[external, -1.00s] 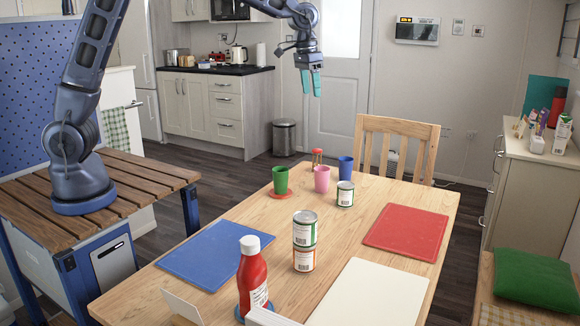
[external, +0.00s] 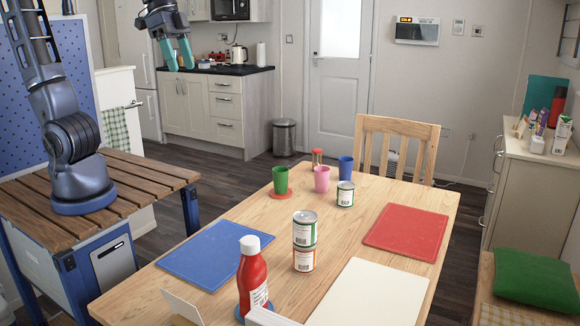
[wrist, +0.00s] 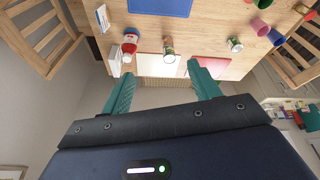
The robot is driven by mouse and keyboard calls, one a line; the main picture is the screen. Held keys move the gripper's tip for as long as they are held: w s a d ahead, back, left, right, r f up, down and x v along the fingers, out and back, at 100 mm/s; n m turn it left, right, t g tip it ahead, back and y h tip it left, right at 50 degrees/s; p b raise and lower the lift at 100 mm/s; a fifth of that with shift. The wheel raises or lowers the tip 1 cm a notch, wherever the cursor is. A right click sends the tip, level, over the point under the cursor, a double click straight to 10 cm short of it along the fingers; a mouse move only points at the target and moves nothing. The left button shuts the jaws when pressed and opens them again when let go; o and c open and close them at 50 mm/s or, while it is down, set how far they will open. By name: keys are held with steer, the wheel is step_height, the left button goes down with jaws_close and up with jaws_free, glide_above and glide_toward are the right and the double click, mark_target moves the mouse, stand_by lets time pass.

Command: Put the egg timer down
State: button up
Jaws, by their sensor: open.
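A small red-capped stand-like object, which looks like the egg timer (external: 317,157), stands upright at the far end of the wooden table (external: 385,267), behind the pink cup (external: 322,180). The cup hides its lower part. My gripper (external: 181,64) is up in the air, left of the table and well apart from the timer. Its two teal fingers point down, spread, with nothing between them. The wrist view shows the same open, empty gripper (wrist: 160,76).
A green cup (external: 280,180) on a red coaster, a blue cup (external: 346,165) and a can (external: 345,194) stand near the timer. Stacked cans (external: 304,240) and a red bottle (external: 252,275) stand nearer. Blue, red and cream mats lie flat. A chair (external: 397,140) stands behind.

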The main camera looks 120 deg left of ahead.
steer(key=s+d+f+m, duration=0.1)
steer(key=s+d+f, duration=0.1)
steer(key=s+d, duration=0.3)
steer(key=s+d+f+m+t, duration=0.1)
steer(key=s+d, duration=0.4)
steer(key=s, duration=0.5)
steer(key=shift+d+f+m+h, duration=0.25)
steer(key=shift+f+m+h, duration=0.05)
steer(key=shift+f+m, duration=0.6)
